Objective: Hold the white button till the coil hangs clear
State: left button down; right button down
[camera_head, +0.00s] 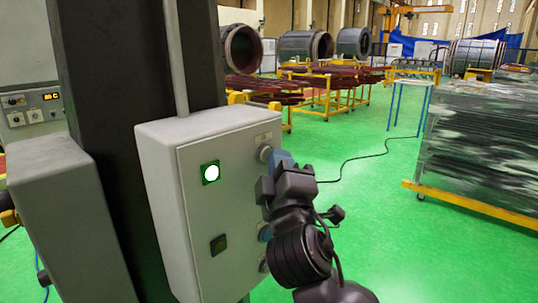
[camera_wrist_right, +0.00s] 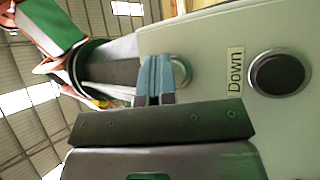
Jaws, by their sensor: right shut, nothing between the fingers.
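A grey control box (camera_head: 160,210) is fixed to a dark column. Its front carries a lit white button (camera_head: 211,173) in a green square frame, with a dark square fitting (camera_head: 218,245) below it. My right gripper (camera_head: 280,158) is shut and empty, its bluish fingertips beside the round upper control (camera_head: 265,153) on the box. In the right wrist view the shut fingers (camera_wrist_right: 155,78) partly cover a round silver-ringed button (camera_wrist_right: 181,72); I cannot tell if they touch it. A black button (camera_wrist_right: 279,73) labelled "Down" lies to its right. I cannot make out a hanging coil. My left gripper is out of view.
A second grey box (camera_head: 70,220) stands at the left. Yellow racks with large cylinders (camera_head: 305,46) fill the back. A stacked rack (camera_head: 480,150) stands at the right. A black cable (camera_head: 360,158) crosses the green floor (camera_head: 400,240), which is mostly open.

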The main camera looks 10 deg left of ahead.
dwell(0.4)
jog(key=shift+s+d+p, duration=0.35)
jog(key=shift+s+d, duration=0.15)
jog(key=shift+d, duration=0.15)
dwell(0.4)
jog(key=s+d+p, duration=0.1)
jog(key=d, duration=0.1)
jog(key=s+d+p, duration=0.1)
jog(key=s+d, duration=0.1)
dwell(0.4)
dwell(0.6)
